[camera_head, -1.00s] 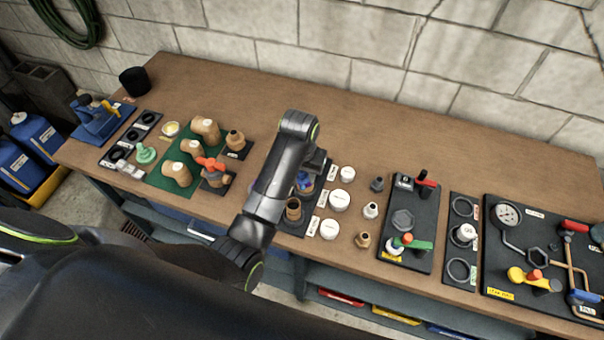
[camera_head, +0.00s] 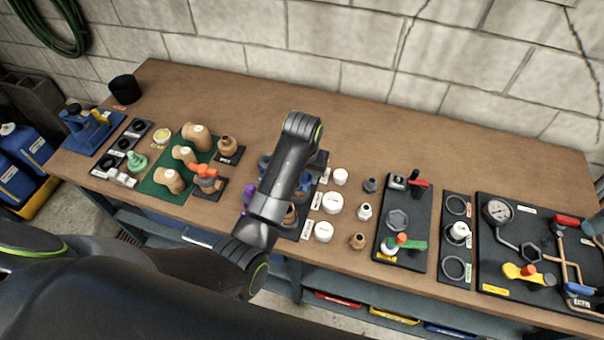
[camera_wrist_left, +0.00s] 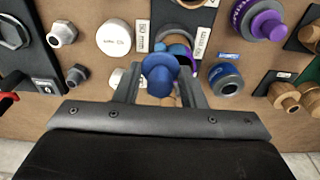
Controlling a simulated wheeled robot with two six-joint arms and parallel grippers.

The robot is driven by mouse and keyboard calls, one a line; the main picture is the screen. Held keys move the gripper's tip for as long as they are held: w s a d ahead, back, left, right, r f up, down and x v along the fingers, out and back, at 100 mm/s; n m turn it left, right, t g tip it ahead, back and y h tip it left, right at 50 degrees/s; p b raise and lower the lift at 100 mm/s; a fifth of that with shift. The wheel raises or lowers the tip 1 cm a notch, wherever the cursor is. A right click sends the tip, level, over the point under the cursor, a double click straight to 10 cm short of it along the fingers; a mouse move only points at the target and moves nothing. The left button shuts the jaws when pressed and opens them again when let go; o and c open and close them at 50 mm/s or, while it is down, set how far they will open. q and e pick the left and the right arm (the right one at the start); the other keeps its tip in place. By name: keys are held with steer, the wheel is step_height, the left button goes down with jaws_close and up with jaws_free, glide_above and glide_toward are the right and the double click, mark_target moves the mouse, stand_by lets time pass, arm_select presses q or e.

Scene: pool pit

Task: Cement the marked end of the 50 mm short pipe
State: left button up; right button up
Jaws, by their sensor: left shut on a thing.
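My left gripper (camera_wrist_left: 165,85) is shut on a blue cap-like applicator (camera_wrist_left: 158,72), shown in the left wrist view. Just behind it stands a short grey round piece (camera_wrist_left: 178,36), partly hidden, with purple and blue near its rim; it looks like the short pipe, beside a label reading 50 mm (camera_wrist_left: 143,38). I cannot tell whether the applicator touches it. A blue can (camera_wrist_left: 226,78) with a dark open top is to the right. A purple can (camera_wrist_left: 258,20) is at the upper right. In the head view my arm hides most of this spot. My right gripper is not in view.
White caps (camera_head: 333,203) and small fittings (camera_head: 357,241) stand right of my arm. A valve board (camera_head: 403,220) and gauge board (camera_head: 520,250) lie farther right. A green mat (camera_head: 177,182) with tan fittings is left.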

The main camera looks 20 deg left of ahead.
arm_select(q)
steer(key=shift+w+d, duration=0.3)
steer(key=shift+w, duration=0.3)
steer(key=shift+w, duration=0.1)
steer(key=shift+w+a, duration=0.3)
steer(key=shift+w, duration=0.35)
steer(key=shift+w+a, duration=0.3)
steer(key=shift+w, duration=0.4)
steer(key=shift+w+a, duration=0.3)
steer(key=shift+w, duration=0.35)
steer(key=shift+a, duration=0.1)
steer(key=shift+w+a, duration=0.15)
steer(key=shift+a, duration=0.25)
steer(key=shift+a, duration=0.15)
